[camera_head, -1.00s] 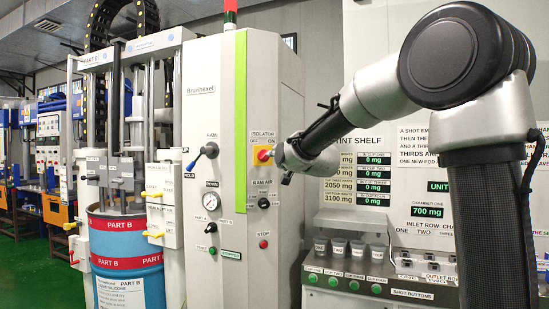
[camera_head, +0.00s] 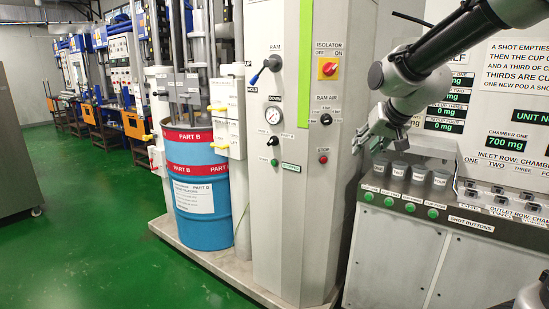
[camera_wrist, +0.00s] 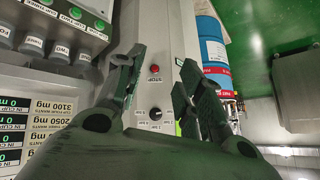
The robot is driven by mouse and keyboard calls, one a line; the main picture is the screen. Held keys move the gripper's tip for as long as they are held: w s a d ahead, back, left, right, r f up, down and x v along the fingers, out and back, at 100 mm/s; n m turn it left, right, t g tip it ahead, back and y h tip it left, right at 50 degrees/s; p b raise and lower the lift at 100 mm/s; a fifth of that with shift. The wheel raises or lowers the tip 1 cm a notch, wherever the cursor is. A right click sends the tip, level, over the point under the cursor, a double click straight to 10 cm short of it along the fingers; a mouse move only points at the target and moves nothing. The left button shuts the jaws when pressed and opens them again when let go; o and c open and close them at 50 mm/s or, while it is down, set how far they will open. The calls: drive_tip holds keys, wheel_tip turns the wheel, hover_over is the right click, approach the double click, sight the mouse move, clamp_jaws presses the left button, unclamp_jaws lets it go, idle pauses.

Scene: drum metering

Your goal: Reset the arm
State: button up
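My gripper (camera_head: 372,138) hangs at the end of my bent arm, in front of the gap between the grey-white ram cabinet (camera_head: 283,215) and the dosing panel. In the wrist view my gripper (camera_wrist: 160,78) shows two dark fingers spread apart with nothing between them. Past them stand the ram air knob (camera_wrist: 155,114) and the red stop button (camera_wrist: 154,69). The head view also shows the red and yellow isolator switch (camera_head: 327,68) and the ram lever (camera_head: 265,68). No contact between the fingers and any control can be seen.
A blue and red Part B drum (camera_head: 202,205) stands left of the cabinet. Several grey cups (camera_head: 400,171) sit on the shelf below my gripper, above green shot buttons (camera_head: 388,202). The green floor (camera_head: 95,225) is open at left, with a grey cabinet (camera_head: 18,150) at its edge.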

drive_tip(key=s+d+f+g, duration=0.1)
drive_tip(key=s+d, duration=0.2)
drive_tip(key=s, duration=0.6)
drive_tip(key=s+d+f+g+h, duration=0.1)
drive_tip(key=s+d, duration=0.3)
drive_tip(key=s, duration=0.6)
drive_tip(key=s+d+f+n+g+h, duration=0.1)
drive_tip(key=s+d+g, duration=0.1)
drive_tip(key=s, duration=0.8)
drive_tip(key=shift+d+f, duration=0.25)
drive_tip(key=shift+d, duration=0.5)
drive_tip(key=shift+s, duration=0.1)
